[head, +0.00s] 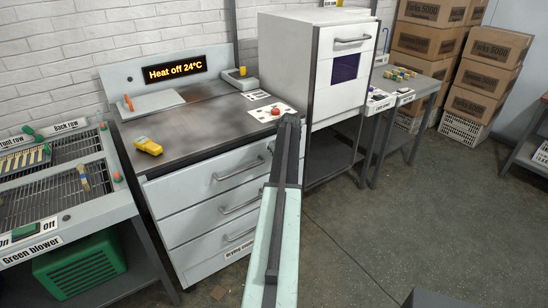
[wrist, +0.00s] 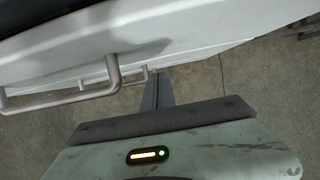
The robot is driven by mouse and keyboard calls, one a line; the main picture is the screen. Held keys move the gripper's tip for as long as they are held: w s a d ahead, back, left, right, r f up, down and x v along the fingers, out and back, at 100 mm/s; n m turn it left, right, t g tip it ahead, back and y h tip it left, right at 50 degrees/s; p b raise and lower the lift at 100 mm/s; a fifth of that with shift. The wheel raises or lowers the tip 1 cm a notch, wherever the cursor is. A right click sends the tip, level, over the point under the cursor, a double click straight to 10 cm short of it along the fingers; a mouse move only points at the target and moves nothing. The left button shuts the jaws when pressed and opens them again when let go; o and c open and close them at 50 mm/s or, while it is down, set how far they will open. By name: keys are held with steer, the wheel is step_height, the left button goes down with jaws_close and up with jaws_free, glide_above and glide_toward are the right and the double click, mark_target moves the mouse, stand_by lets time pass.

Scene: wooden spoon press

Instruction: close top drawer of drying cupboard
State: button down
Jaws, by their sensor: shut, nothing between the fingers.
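The drying cupboard (head: 205,190) is a pale chest of drawers with bar handles under a dark worktop. Its top drawer (head: 196,187) looks flush or nearly flush with the front; a small gap cannot be ruled out. The top drawer's handle (head: 238,168) is clear of my gripper. My gripper (head: 289,121) is shut and empty, its dark fingers overlapping the cupboard's right end in the head view. In the wrist view the shut fingers (wrist: 157,90) are right of a bar handle (wrist: 115,75), beside the white front. Contact cannot be told.
The worktop holds a yellow device (head: 148,146) and a red button (head: 276,112). A white cabinet (head: 335,75) stands to the right. A green blower (head: 82,265) sits under the rack at left. The floor (head: 350,220) at right is mostly clear.

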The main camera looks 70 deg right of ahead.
steer(key=s+p+v, duration=0.1)
steer(key=p+v, duration=0.8)
steer(key=v, duration=0.1)
steer(key=shift+a+f, duration=0.1)
steer(key=shift+a, duration=0.05)
steer(key=n+y, duration=0.1)
steer(key=n, duration=0.8)
glide_above(231, 174)
steer(key=shift+f, duration=0.3)
steer(key=w+a+n+g+y, duration=0.1)
steer(key=w+a+n, duration=0.4)
steer(key=a, duration=0.5)
steer(key=w+a+n, duration=0.5)
steer(key=a, duration=0.5)
steer(key=s+a+n+g, duration=0.2)
steer(key=a+n, duration=2.1)
steer(key=a, duration=1.8)
steer(key=shift+f+g, duration=0.3)
steer(key=shift+f, duration=0.2)
